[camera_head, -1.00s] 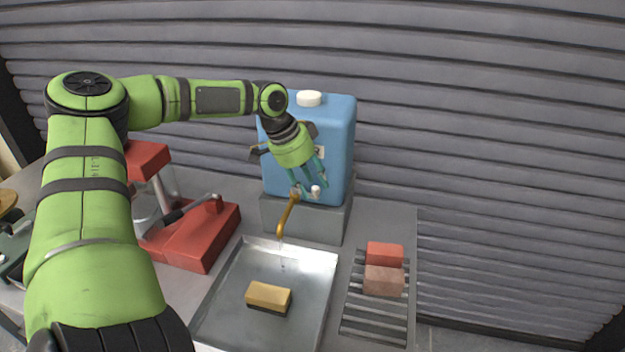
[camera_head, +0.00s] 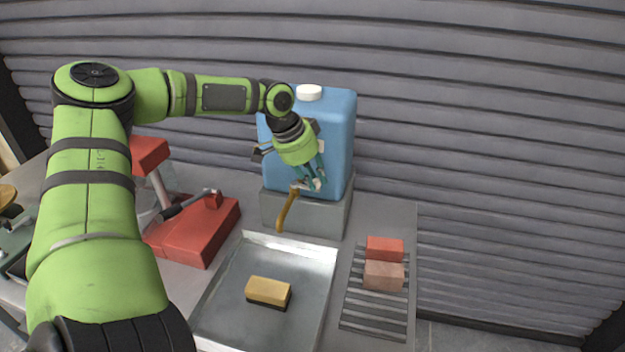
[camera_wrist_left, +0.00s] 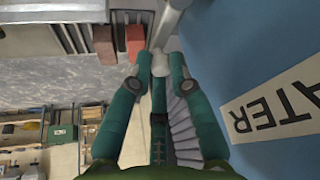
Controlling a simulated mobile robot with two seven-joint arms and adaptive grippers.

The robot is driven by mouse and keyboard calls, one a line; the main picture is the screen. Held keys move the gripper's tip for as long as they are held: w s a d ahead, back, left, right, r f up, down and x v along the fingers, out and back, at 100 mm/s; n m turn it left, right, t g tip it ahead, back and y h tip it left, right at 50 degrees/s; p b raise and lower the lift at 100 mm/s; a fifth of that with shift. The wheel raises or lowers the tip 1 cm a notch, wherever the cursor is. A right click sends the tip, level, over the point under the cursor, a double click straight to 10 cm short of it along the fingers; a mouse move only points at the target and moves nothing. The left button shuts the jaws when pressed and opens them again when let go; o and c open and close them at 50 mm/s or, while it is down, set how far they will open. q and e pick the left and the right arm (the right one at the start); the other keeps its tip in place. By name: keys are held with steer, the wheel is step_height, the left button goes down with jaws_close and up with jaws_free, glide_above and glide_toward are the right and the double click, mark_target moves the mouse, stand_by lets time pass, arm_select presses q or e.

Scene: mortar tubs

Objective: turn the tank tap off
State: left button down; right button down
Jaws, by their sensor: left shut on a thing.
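The blue water tank (camera_head: 340,125) with a white cap stands on a grey block behind the sink tray. Its tap has a brass-coloured spout (camera_head: 287,210) pointing down over the tray. No water shows below the spout. My left gripper (camera_head: 312,184) is at the tank's front, its fingers shut on the tap's small pale handle. In the left wrist view the fingertips (camera_wrist_left: 160,62) close around the pale handle, mostly hidden between them, beside the tank wall (camera_wrist_left: 235,50) with its label. My right gripper is in neither view.
A metal tray (camera_head: 325,290) holds a yellow sponge-like block (camera_head: 268,290). Right of it, a red block (camera_head: 385,248) and a pinkish block (camera_head: 383,275) rest on a slatted rack (camera_head: 372,322). A red machine (camera_head: 205,235) stands left of the tray. A corrugated wall closes the back.

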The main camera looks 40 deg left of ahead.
arm_select(q)
steer(key=shift+w+a+n+y, duration=0.1)
steer(key=shift+w+n+y, duration=0.2)
steer(key=shift+n, duration=0.6)
steer(key=c, duration=1.2)
jaws_free()
steer(key=shift+o, duration=0.2)
steer(key=v, duration=1.2)
steer(key=shift+s+f, duration=0.1)
